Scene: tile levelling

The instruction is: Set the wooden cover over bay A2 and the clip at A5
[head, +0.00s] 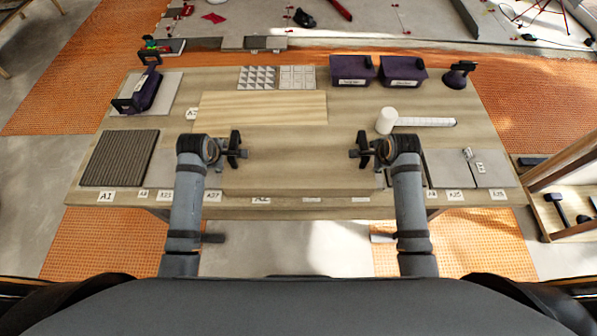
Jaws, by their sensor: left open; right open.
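A pale wooden board (262,106) lies flat at the back middle of the table, with a small, partly hidden label (192,113) at its left. A larger wooden panel (300,165) lies in front of it, between my grippers; I cannot tell which one is the cover. My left gripper (240,146) is open and empty over the large panel's left side. My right gripper (356,146) is open and empty over its right side. Small light pieces (480,168) lie on the grey tiles at right; I cannot tell whether one is the clip. Most bay labels are too small to read.
A ribbed dark mat (120,158) lies at the left behind the A1 label (106,196). A purple tool (145,90) stands at back left. A shelf (565,190) is beyond the table's right edge.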

